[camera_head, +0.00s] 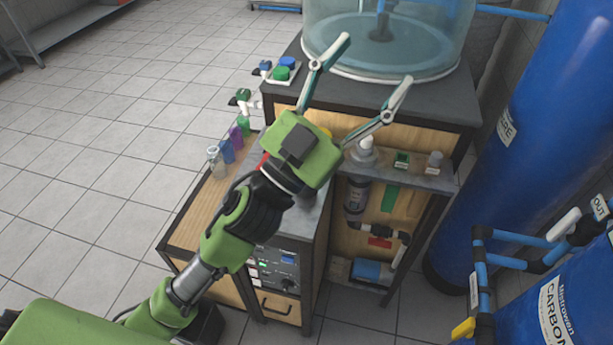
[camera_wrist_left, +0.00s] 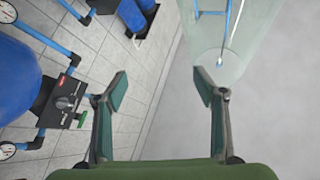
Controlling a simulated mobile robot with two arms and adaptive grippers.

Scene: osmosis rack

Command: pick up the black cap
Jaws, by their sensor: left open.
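I cannot make out a black cap with certainty in either view; small items on the cabinet are partly hidden behind my left arm. My left gripper (camera_head: 375,62) is open and empty, with its fingers spread above the cabinet top, in front of the clear round tank (camera_head: 400,35). In the left wrist view its two green-padded fingers (camera_wrist_left: 160,85) are wide apart with nothing between them. My right gripper is not in view.
A wooden cabinet (camera_head: 193,220) holds small coloured bottles (camera_head: 237,137) along its left edge. A grey shelf (camera_head: 425,180) carries small fittings. Large blue tanks (camera_head: 535,140) and pipes crowd the right. Tiled floor (camera_head: 110,110) is open at left.

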